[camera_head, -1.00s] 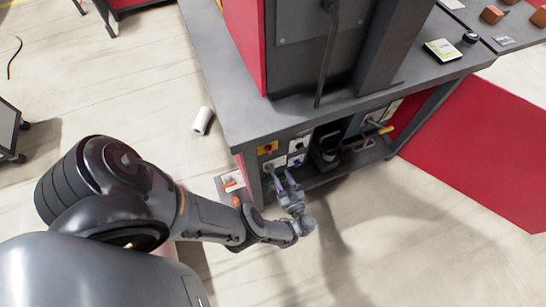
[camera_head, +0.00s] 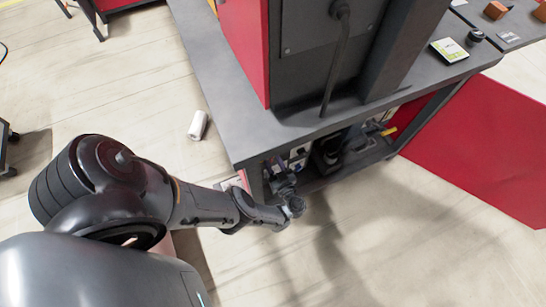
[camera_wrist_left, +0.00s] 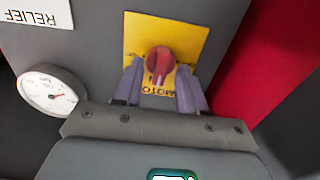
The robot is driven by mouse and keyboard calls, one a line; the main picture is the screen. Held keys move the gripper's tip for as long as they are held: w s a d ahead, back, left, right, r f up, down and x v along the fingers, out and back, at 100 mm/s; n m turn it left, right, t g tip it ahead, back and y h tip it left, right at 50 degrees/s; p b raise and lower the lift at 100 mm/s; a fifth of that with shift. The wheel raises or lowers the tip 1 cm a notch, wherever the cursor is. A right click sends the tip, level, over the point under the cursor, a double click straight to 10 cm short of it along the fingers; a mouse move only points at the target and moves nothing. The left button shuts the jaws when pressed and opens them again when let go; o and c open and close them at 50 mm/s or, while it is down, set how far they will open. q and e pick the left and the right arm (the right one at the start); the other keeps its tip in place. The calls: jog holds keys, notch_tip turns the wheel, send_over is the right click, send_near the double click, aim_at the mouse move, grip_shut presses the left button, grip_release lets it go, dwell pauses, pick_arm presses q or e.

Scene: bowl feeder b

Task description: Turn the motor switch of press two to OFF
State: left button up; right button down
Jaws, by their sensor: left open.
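In the left wrist view, a red rotary motor switch (camera_wrist_left: 160,60) sits on a yellow plate (camera_wrist_left: 195,38) with upside-down lettering that reads MOTOR. My left gripper (camera_wrist_left: 158,72) is open, with one purple finger on each side of the red knob. Whether the fingers touch the knob I cannot tell. In the head view my left gripper (camera_head: 272,167) is at the front panel under the bench edge; the switch is hidden there. My right gripper is not in view.
A dial gauge (camera_wrist_left: 50,91) and a RELIEF label (camera_wrist_left: 40,12) are left of the switch in the wrist view. The bench top (camera_head: 255,137) overhangs the panel. A yellow handle (camera_head: 388,131) sticks out farther right. A white roll (camera_head: 198,125) lies on the floor.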

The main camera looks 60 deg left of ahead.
pick_arm(q)
jog(key=shift+d, duration=0.1)
jog(key=shift+c, duration=0.6)
grip_shut()
